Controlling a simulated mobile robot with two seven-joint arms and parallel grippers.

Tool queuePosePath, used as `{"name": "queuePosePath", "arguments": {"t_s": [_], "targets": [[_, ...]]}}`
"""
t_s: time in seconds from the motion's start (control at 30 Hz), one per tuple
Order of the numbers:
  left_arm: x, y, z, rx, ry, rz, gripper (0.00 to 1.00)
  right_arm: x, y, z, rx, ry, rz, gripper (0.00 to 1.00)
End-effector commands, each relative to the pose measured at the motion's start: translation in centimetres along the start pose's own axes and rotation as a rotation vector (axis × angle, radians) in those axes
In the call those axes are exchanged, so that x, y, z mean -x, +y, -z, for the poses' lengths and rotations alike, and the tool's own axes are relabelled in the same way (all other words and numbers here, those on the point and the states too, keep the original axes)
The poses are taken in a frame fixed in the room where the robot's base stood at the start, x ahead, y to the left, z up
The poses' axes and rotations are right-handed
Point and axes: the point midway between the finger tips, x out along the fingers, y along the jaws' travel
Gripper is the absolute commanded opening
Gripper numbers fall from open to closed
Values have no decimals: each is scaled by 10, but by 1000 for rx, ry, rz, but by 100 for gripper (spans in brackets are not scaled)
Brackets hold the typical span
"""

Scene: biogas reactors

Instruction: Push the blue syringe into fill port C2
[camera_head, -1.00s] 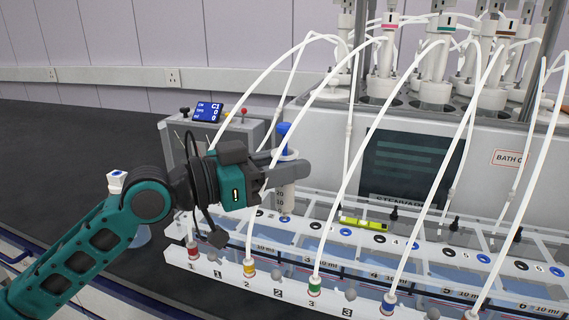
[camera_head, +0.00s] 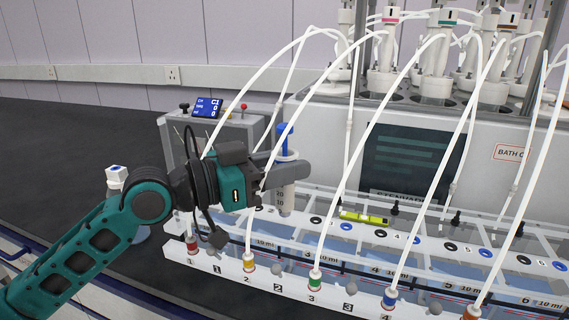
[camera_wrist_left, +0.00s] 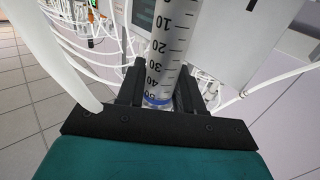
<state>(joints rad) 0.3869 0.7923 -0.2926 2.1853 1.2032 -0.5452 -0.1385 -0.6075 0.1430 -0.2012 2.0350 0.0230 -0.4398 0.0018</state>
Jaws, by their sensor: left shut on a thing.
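My left gripper (camera_head: 283,172) is shut around the barrel of the blue syringe (camera_head: 286,198), held upright with its blue plunger top raised. In the left wrist view the graduated barrel (camera_wrist_left: 172,40), with a blue band at its near end, stands between the two black fingers. The syringe's lower end is over the left part of the long white rack (camera_head: 228,267). The rack top carries a row of ports with blue and black rings, such as a blue one (camera_head: 346,226). I cannot read which is C2, nor tell whether the tip is seated in a port. My right gripper is out of view.
White tubes arch over the rack, one passing close to my left gripper. A yellow-green marker-like object (camera_head: 364,217) lies on the rack. A control box with a blue display (camera_head: 206,107) stands behind. A small white bottle (camera_head: 117,176) is at left.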

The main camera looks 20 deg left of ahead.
Motion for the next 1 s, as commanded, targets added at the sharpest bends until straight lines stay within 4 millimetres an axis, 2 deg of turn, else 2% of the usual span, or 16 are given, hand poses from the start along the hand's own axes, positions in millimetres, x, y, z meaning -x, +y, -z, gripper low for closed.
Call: {"name": "queuePosePath", "arguments": {"t_s": [0.4,0.43,0.7,1.0], "targets": [[0,0,-2,1,-4,0,9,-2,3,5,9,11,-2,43],[0,0,-2,1,-4,0,38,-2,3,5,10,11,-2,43],[0,0,-2,1,-3,0,64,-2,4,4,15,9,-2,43],[0,0,-2,1,-2,0,66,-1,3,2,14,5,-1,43]]}}
